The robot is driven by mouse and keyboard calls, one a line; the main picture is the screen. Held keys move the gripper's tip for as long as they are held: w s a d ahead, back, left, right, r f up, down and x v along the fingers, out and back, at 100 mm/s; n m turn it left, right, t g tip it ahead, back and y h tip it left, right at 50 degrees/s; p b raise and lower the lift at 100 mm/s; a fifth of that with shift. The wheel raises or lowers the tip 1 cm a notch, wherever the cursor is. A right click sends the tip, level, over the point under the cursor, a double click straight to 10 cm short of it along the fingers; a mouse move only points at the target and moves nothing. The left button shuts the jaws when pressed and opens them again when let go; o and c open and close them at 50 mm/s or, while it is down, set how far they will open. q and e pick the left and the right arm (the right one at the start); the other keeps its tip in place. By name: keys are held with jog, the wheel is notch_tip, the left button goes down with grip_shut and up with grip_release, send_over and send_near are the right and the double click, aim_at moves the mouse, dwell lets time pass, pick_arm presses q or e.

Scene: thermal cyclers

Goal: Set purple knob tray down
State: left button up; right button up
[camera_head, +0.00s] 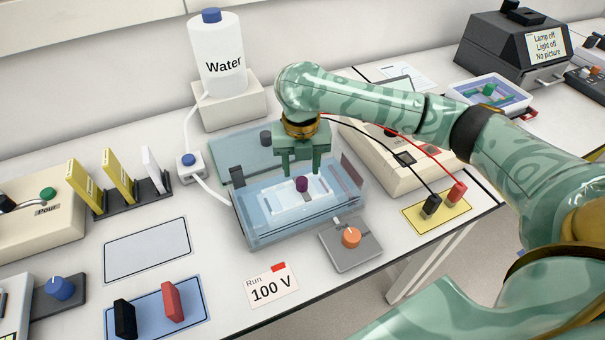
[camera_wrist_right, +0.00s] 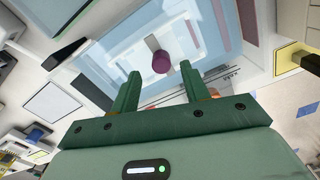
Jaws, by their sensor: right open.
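The white tray (camera_head: 280,203) with the purple knob (camera_head: 302,184) sits inside a clear blue-tinted tank (camera_head: 262,230) at the middle of the bench. In the right wrist view the purple knob (camera_wrist_right: 160,61) stands on the pale tray (camera_wrist_right: 152,42), just beyond my fingertips. My right gripper (camera_head: 301,172) points down over the tank, its fingers apart on either side of the knob and not seen touching it. It also shows open in the right wrist view (camera_wrist_right: 159,68). My left gripper is not in view.
A Water bottle (camera_head: 216,60) on a block stands behind the tank. An orange-knob box (camera_head: 350,243) and a 100 V card (camera_head: 270,290) lie in front. A beige power unit (camera_head: 385,165) with red and black leads stands right. A blank outlined mat (camera_head: 146,250) is clear.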

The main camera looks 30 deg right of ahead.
aim_at(301, 179)
notch_tip(301, 179, up, 6)
jog(key=shift+f+p, duration=0.15)
jog(key=shift+p, duration=0.7)
